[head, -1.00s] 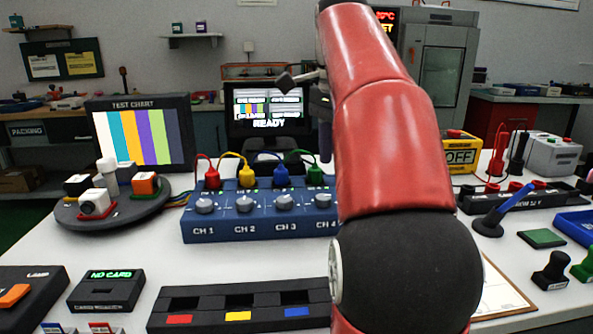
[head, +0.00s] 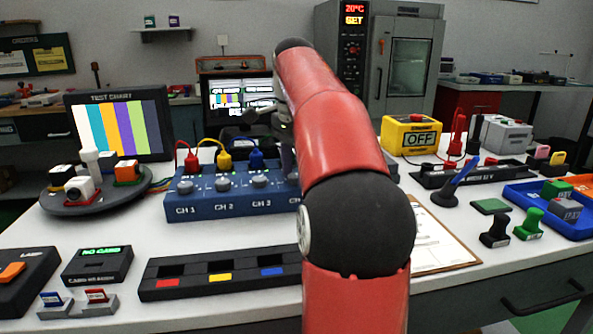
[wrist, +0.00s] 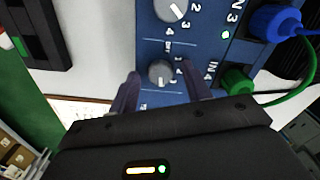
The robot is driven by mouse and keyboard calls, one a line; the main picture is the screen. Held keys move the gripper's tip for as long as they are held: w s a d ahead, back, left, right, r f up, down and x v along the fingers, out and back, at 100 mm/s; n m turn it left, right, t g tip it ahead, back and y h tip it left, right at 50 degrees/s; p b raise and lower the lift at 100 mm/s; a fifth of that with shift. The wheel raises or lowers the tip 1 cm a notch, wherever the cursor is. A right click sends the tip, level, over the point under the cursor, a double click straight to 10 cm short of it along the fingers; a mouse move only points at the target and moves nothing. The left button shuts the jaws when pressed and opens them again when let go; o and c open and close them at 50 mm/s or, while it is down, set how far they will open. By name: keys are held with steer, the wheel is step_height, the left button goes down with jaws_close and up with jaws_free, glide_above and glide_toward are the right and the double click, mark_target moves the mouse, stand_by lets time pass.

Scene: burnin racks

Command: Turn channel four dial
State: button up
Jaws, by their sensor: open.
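The blue channel box (head: 225,208) stands on the white table in the head view, with round grey dials on its top. My red arm hides its right end, including channel four. In the wrist view, the channel four dial (wrist: 160,73) is a small grey knob with a white mark, near the green plug (wrist: 236,78). My gripper (wrist: 161,80) is open, one finger on each side of this dial. I cannot tell whether the fingers touch it. The channel three dial (wrist: 171,8) is at the top edge of the wrist view.
The red, yellow and blue plugs (head: 256,159) with cables rise behind the dials. A black tray with coloured labels (head: 160,283) lies in front. A yellow OFF box (head: 411,136) and a clipboard (head: 440,245) are to the right. Bare table lies between box and tray.

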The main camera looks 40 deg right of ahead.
steer(key=c, duration=1)
steer(key=shift+n, duration=0.3)
steer(key=n, duration=0.3)
steer(key=shift+n, duration=2)
steer(key=o, duration=1)
